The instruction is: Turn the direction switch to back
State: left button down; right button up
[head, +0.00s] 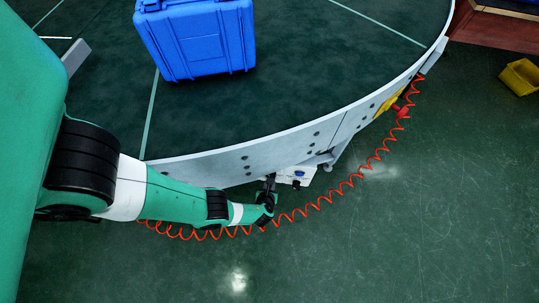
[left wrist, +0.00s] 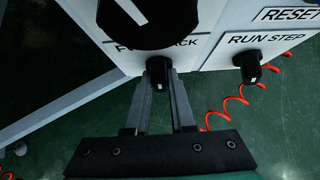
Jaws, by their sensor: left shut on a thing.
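The direction switch is a small black knob (left wrist: 159,71) with a white mark, on the white control panel (left wrist: 203,52) in the left wrist view. A partly covered label with "ACK" legible is just above it. My left gripper (left wrist: 158,85) is shut on this knob, with one finger on each side. In the head view, my left gripper (head: 270,183) reaches the white control box (head: 298,175) under the conveyor's rim. The knob is too small to make out there. My right gripper is in neither view.
A second knob (left wrist: 250,67) marked "RUN STEP" is to the right, and a large black knob (left wrist: 148,18) is above. A coiled red cable (head: 345,187) hangs around the conveyor (head: 290,150). A blue case (head: 195,40) stands on the belt. A yellow bin (head: 520,77) is far right.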

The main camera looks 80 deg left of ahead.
pick_arm(q)
jog(key=shift+g, duration=0.4)
jog(key=c, duration=0.8)
grip_release()
jog(key=shift+o, duration=0.2)
jog(key=p+v, duration=0.7)
jog(key=v, duration=0.4)
jog(key=shift+d+p, duration=0.35)
jog(key=shift+p, duration=0.05)
